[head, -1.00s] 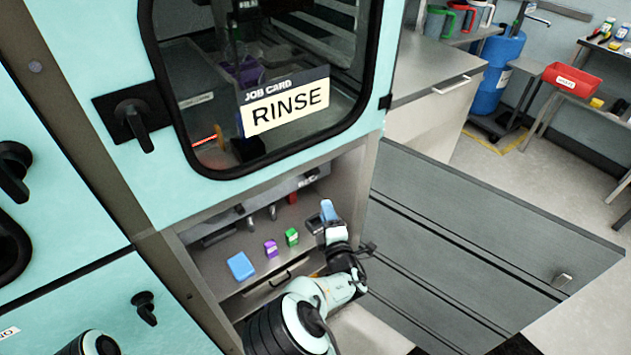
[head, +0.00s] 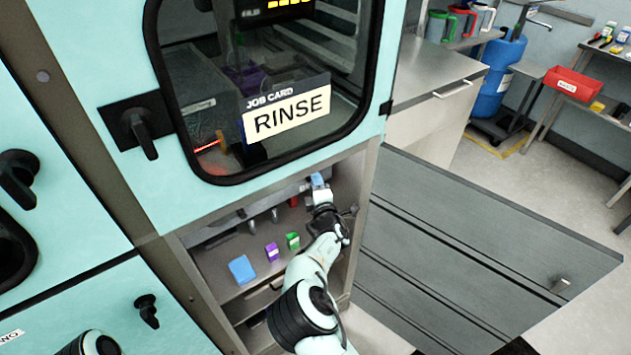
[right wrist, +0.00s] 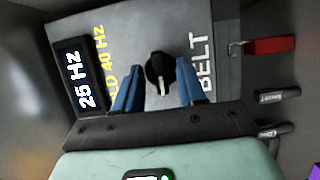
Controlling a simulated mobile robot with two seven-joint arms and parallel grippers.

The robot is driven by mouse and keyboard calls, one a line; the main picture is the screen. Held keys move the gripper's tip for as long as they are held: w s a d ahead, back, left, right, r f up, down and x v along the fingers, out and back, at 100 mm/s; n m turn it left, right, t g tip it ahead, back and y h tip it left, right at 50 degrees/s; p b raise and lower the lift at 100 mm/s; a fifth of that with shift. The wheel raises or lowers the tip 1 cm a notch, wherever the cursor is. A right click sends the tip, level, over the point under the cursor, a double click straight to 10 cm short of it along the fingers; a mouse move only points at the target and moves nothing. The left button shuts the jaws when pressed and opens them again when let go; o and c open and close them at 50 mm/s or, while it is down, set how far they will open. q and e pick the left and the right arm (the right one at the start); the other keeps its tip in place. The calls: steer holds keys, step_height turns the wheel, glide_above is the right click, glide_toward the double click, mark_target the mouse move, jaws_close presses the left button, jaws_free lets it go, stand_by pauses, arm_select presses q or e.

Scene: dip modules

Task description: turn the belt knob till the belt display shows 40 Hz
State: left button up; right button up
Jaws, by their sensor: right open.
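The belt knob (right wrist: 160,72) is black with a white pointer line, on a grey panel in the right wrist view. The belt display (right wrist: 80,80) reads 25 Hz. The word BELT is printed on the other side of the knob. My right gripper (right wrist: 158,66) is open, its two blue fingers on either side of the knob; I cannot tell whether they touch it. In the head view my right gripper (head: 320,183) reaches to the back of the open lower compartment and hides the knob there. My left gripper is not in view.
A blue block (head: 242,269), a purple block (head: 272,252) and a green block (head: 293,241) stand on the compartment shelf. A red tag (right wrist: 268,46) hangs beside the panel. A window above shows a RINSE job card (head: 287,110). A grey panel (head: 470,250) lies open at right.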

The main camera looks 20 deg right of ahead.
steer(key=shift+w, duration=0.2)
jaws_close()
